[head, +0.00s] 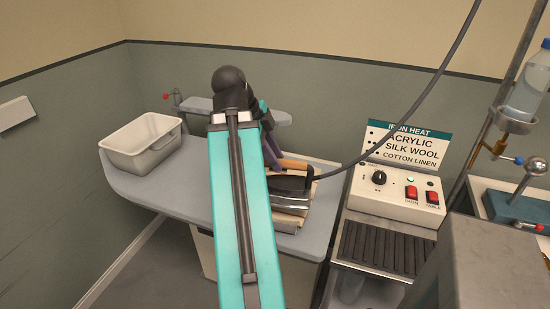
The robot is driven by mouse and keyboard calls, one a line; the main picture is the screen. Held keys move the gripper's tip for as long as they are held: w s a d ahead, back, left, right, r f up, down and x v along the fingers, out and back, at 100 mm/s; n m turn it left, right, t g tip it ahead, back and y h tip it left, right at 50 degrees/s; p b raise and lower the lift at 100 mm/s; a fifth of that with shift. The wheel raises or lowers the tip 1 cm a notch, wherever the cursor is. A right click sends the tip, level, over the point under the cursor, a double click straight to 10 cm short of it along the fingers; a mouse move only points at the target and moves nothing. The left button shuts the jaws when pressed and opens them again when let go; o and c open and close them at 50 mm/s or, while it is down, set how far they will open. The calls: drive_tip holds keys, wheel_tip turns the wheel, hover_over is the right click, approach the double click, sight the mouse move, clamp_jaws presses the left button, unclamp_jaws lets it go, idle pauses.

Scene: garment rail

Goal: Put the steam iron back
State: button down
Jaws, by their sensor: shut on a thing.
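The steam iron (291,184) is in the middle of the head view, just right of my arm, with a dark body, a silvery lower part and an orange-brown handle. It is over a beige folded cloth (288,222) on the grey ironing table (180,191); whether it touches the cloth is unclear. My gripper (272,158) is at the iron's handle, shut on it, and largely hidden behind my teal arm. A dark ribbed rest (379,249) lies empty to the right, in front of the control box.
A control box (395,198) with a knob and red switches stands right of the iron, under an iron-heat sign (408,144). A dark cord (420,90) rises from the iron. A white basin (140,143) sits at left. A bottle (528,88) and metal stand are at right.

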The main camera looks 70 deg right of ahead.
drive_tip(key=shift+r, duration=0.55)
